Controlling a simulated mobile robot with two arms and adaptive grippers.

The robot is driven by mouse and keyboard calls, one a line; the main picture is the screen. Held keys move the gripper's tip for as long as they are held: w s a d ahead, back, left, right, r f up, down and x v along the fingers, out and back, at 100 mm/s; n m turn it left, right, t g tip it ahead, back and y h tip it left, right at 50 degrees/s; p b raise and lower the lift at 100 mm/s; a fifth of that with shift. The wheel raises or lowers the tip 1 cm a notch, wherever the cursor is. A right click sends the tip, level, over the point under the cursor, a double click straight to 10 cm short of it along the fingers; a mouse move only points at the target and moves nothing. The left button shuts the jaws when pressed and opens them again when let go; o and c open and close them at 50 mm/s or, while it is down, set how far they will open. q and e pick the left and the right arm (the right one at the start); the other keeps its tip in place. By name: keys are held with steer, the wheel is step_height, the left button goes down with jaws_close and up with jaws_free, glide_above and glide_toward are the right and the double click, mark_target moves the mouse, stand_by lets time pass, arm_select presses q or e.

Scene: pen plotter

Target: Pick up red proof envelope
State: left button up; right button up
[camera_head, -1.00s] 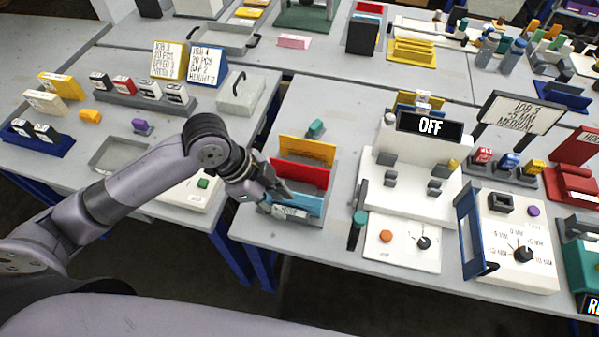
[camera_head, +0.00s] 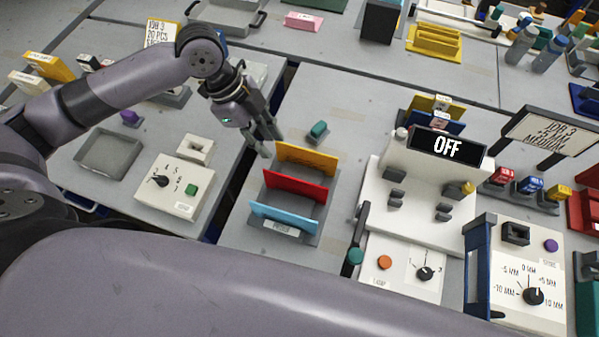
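The red proof envelope (camera_head: 295,187) stands upright in the middle of a grey rack (camera_head: 312,227) labelled on its front. A yellow envelope (camera_head: 307,157) stands behind it and a light blue one (camera_head: 286,217) in front. My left gripper (camera_head: 268,143) hangs up and to the left of the rack, beside the yellow envelope's left end and apart from the red one. Its fingers look spread, with nothing between them. My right gripper does not show.
A small teal object (camera_head: 318,131) lies behind the rack. A white machine with an OFF display (camera_head: 446,146) stands to the right. A white dial box (camera_head: 174,186) and an empty grey tray (camera_head: 110,153) are on the left table, across a gap.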

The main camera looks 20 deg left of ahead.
arm_select(q)
steer(key=p, duration=0.2)
glide_above(291, 178)
steer(key=a, duration=0.3)
step_height(291, 178, down, 6)
steer(key=x, duration=0.3)
steer(key=shift+w+d+f, duration=0.1)
steer(key=shift+d+f, duration=0.05)
steer(key=shift+d, duration=0.1)
steer(key=shift+p+x, duration=0.4)
steer(key=shift+x, duration=0.4)
steer(key=p+x, duration=0.1)
steer(key=x, duration=0.2)
steer(key=shift+d+f, duration=0.15)
steer(key=shift+f, duration=0.1)
steer(key=shift+d+f+p, duration=0.2)
steer(key=shift+f+p, duration=0.1)
steer(key=shift+f, duration=0.3)
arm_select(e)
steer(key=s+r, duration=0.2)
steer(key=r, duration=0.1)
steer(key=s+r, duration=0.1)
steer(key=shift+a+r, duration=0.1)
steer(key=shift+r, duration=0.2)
arm_select(q)
steer(key=shift+c, duration=0.5)
jaws_close()
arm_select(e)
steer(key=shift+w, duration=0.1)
